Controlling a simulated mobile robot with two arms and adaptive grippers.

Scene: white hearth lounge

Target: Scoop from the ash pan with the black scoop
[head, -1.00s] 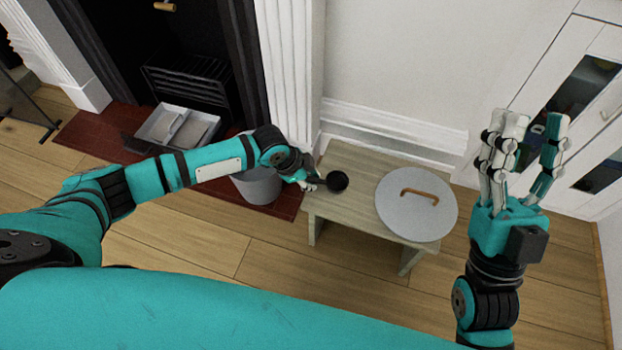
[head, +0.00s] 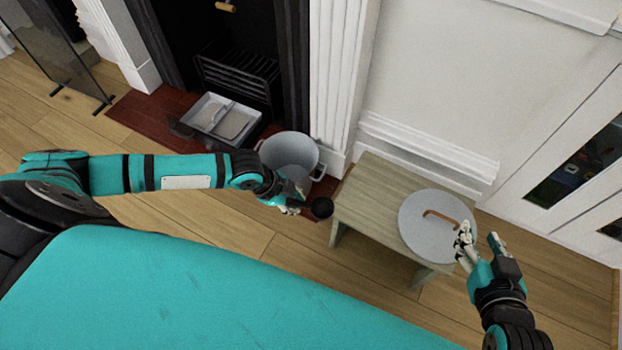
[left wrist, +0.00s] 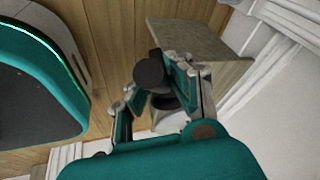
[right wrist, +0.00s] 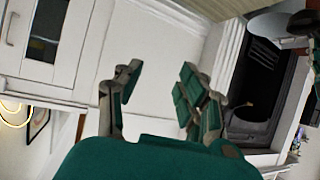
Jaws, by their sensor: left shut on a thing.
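The ash pan (head: 250,133) is a grey tray with a divider or handle across it, on the red hearth before the black grate. Its contents are hard to tell. My left gripper (head: 294,204) is shut on the black scoop (head: 321,207), whose round bowl is off the left end of the wooden bench, in front of the grey bucket. In the left wrist view the scoop's black handle (left wrist: 150,72) is between the fingers. My right gripper (head: 480,243) is open and empty at the right edge of the lid; its spread fingers show in the right wrist view (right wrist: 160,90).
The grey bucket (head: 290,150) stands open on the hearth right of the ash pan. A round grey lid (head: 420,222) with a wooden handle lies on the wooden bench (head: 375,195). A dark fire screen (head: 62,45) stands at the left. Wooden floor in front is clear.

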